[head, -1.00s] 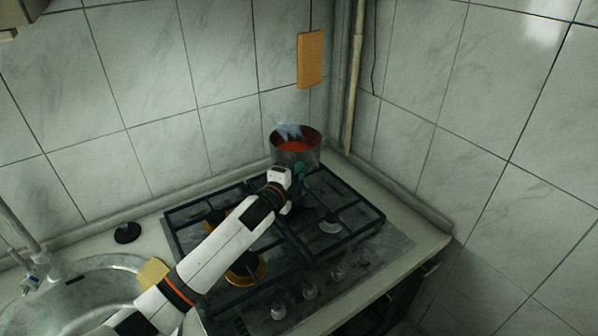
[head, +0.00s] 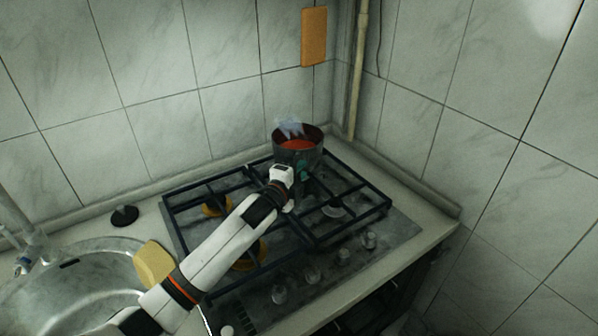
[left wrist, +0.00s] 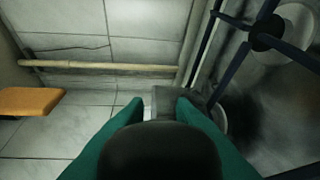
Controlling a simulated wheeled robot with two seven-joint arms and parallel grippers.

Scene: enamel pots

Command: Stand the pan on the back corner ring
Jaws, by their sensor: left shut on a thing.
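The pan (head: 298,152) is a dark metal pot with red contents and pale steam above it. In the head view it is upright, or nearly so, over the back corner of the hob grate. I cannot tell whether its base touches the grate. My left gripper (head: 302,173), with teal fingers, is shut on the pan's near side, probably at its handle. In the left wrist view the fingers (left wrist: 161,104) close around a grey part; most of the pan is hidden. The back corner ring is hidden behind the pan and gripper. My right gripper is not in view.
The black grate (head: 352,222) covers the hob, with knobs (head: 325,262) along its front. Tiled walls meet close behind the pan. An orange board (head: 314,38) and a pipe (head: 357,85) are on the wall. A sink (head: 75,295) and yellow sponge (head: 153,262) lie left.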

